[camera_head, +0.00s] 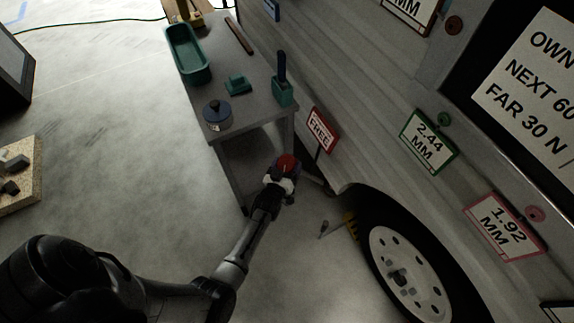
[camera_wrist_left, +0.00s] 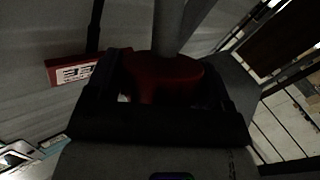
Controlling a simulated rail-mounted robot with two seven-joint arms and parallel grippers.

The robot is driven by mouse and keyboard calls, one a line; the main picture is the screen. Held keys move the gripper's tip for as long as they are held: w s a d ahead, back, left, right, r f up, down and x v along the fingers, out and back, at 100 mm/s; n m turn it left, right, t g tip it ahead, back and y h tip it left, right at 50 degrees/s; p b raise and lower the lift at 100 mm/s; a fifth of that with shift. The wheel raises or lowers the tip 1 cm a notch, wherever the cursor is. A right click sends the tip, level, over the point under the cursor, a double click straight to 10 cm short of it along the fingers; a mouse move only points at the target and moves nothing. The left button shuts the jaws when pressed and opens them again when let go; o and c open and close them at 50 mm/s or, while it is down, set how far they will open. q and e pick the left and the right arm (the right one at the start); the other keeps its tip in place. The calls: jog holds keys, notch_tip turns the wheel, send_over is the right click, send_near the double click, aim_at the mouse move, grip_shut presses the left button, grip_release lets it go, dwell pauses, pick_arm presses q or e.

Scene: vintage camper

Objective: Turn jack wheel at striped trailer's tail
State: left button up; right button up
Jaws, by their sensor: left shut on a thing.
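My left gripper (camera_head: 281,179) reaches in from the lower left, beside the trailer's wall and in front of the end of the grey bench. It is shut on a red rounded piece (camera_head: 287,163), which looks like the jack wheel. In the left wrist view the red piece (camera_wrist_left: 172,82) sits between the dark fingers, with a grey post (camera_wrist_left: 180,25) rising behind it. The gripper hides much of the piece, so I cannot tell its full shape. My right gripper is not in view.
A grey bench (camera_head: 243,118) holds a green tray (camera_head: 188,55), a dark round pot (camera_head: 217,114) and green items. A red-bordered FREE sign (camera_head: 320,130) stands close beside the gripper. The trailer wheel (camera_head: 410,273) is at lower right.

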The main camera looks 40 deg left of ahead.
pick_arm(q)
jog(key=c, duration=0.3)
jog(key=shift+a+h, duration=0.1)
jog(key=shift+h, duration=0.2)
jog(key=shift+s+m+t+h, duration=0.1)
jog(key=shift+m+t+h, duration=0.4)
jog(key=shift+m, duration=0.4)
jog(key=shift+a+m+t+h+p, duration=0.1)
jog(key=shift+m+t+h+p, duration=0.2)
jog(key=shift+m+h, duration=0.8)
jog(key=m+h, duration=0.4)
jog(key=shift+a+f, duration=0.1)
jog(key=shift+f, duration=0.05)
jog(key=shift+m+h+b, duration=0.6)
jog(key=shift+m+h, duration=0.9)
jog(key=shift+h, duration=0.7)
